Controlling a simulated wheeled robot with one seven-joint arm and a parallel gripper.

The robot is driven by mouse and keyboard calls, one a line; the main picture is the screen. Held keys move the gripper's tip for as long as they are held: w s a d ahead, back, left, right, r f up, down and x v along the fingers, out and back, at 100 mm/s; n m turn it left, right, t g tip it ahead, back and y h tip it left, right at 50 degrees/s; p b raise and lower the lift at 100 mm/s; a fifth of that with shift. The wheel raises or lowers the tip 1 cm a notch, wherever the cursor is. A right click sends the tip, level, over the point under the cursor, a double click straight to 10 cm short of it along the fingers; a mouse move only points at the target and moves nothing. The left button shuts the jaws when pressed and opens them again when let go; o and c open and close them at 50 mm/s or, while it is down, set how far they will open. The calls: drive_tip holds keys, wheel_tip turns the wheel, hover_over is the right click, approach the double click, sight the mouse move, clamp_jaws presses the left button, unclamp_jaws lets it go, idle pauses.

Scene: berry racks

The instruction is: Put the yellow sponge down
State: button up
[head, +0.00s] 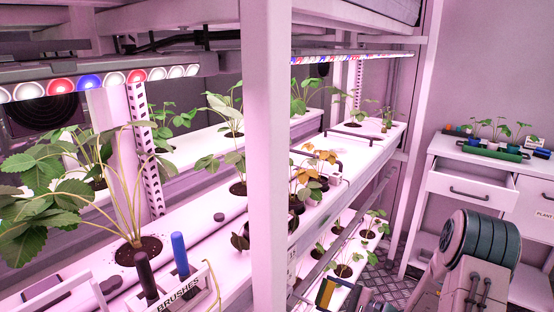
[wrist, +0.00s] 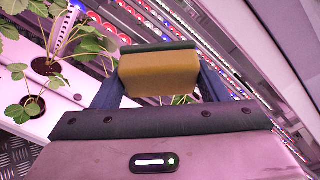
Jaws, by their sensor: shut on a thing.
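The yellow sponge (wrist: 158,74) with a dark green layer along its top edge is at the middle of the wrist view. My gripper (wrist: 160,84) is shut on it, with one blue finger on each side. In the head view a small part of the sponge (head: 326,291) shows at the bottom edge, beside the lower rack. My gripper (head: 340,294) is mostly cut off there. The sponge appears held in the air; whether it touches anything cannot be told.
White racks with strawberry plants (head: 134,240) fill the left and middle. A holder marked BRUSHES (head: 182,291) stands at front left. A white upright post (head: 268,150) stands between. A white cabinet (head: 470,160) with an open drawer (head: 468,186) and crowded top is at right.

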sight(332, 288)
wheel_tip(332, 288, up, 8)
drive_tip(key=p, duration=0.9)
drive_tip(key=shift+f, duration=0.25)
drive_tip(key=shift+a+r, duration=0.1)
